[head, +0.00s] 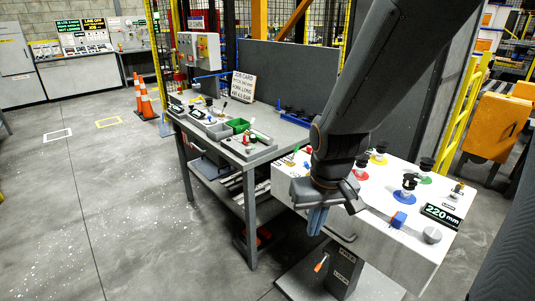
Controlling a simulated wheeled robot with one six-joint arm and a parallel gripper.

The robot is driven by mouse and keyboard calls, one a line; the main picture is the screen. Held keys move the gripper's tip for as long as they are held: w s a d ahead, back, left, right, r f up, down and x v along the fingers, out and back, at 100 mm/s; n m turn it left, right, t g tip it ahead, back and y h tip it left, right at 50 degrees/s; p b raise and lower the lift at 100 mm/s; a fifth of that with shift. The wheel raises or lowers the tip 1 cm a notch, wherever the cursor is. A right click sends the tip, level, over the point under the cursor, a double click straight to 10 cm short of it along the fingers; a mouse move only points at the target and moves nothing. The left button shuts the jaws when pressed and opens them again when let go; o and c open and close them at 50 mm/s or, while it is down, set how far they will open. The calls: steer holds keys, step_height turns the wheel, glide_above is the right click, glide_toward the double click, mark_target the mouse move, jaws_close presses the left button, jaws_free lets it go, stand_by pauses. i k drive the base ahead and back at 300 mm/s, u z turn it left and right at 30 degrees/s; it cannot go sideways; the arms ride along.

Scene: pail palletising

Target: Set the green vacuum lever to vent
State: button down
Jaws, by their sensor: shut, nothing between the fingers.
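My gripper (316,221) points down at the front left side of a white cabinet (372,229), its fingers together with nothing between them. A small green part (292,158) shows at the cabinet's far left edge, behind my arm. It may be the green vacuum lever, but it is too small to tell its position or read any vent marking. My gripper is apart from it, lower and nearer. My arm hides part of the cabinet top.
An orange-tipped handle (320,264) is below. A grey workbench (245,158) stands left. Open floor lies further left, with orange cones (146,103).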

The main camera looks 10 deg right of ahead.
mark_target(296, 148)
steer(key=z, duration=0.3)
steer(key=k, duration=0.2)
steer(key=u, duration=1.15)
steer(key=i, duration=0.55)
steer(key=z, duration=0.85)
steer(key=i, duration=0.45)
steer(key=z, duration=0.5)
